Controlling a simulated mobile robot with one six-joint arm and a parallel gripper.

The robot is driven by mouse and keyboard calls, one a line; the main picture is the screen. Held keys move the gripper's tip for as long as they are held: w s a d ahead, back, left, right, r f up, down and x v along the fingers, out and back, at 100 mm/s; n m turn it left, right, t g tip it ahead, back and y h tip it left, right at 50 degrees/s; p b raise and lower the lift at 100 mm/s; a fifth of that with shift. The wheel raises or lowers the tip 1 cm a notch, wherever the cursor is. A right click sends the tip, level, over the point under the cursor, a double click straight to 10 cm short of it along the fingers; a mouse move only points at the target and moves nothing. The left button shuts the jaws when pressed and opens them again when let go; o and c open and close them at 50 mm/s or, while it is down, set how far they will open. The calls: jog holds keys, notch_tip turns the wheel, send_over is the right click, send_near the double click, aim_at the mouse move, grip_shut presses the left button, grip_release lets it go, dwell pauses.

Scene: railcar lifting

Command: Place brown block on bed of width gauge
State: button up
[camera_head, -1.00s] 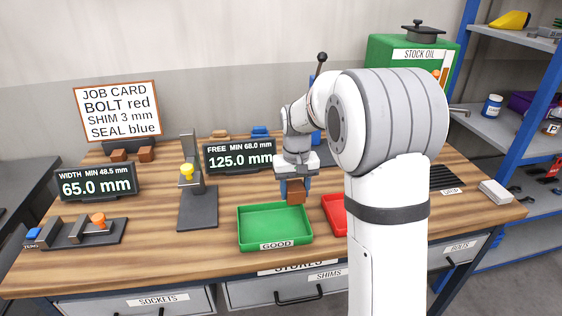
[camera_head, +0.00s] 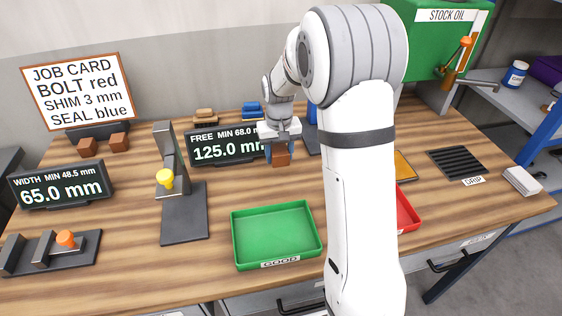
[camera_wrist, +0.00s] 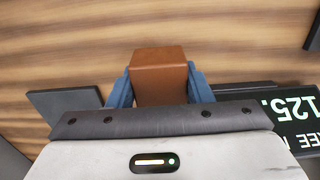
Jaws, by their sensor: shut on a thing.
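The brown block (camera_wrist: 158,72) is held between the two blue fingers of my gripper (camera_wrist: 160,90) in the wrist view. In the head view the block (camera_head: 281,158) hangs below my gripper (camera_head: 280,148), above the table in front of the free-height display. The width gauge (camera_head: 50,254) lies at the front left of the table. It has a dark flat bed, grey upright blocks and an orange knob. Its display (camera_head: 61,186) behind it reads 65.0 mm, MIN 48.5 mm. My gripper is well to the right of this gauge.
A second gauge (camera_head: 184,212) with a yellow knob stands between the width gauge and my gripper. The green GOOD tray (camera_head: 276,264) is at the front middle. A red tray (camera_head: 407,210) is partly hidden by my arm.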

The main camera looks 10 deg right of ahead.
aim_at(280, 174)
jog(key=shift+s+d+f, duration=0.1)
jog(key=shift+f, duration=2.45)
jog(key=o, duration=1)
jog(key=shift+o, duration=0.2)
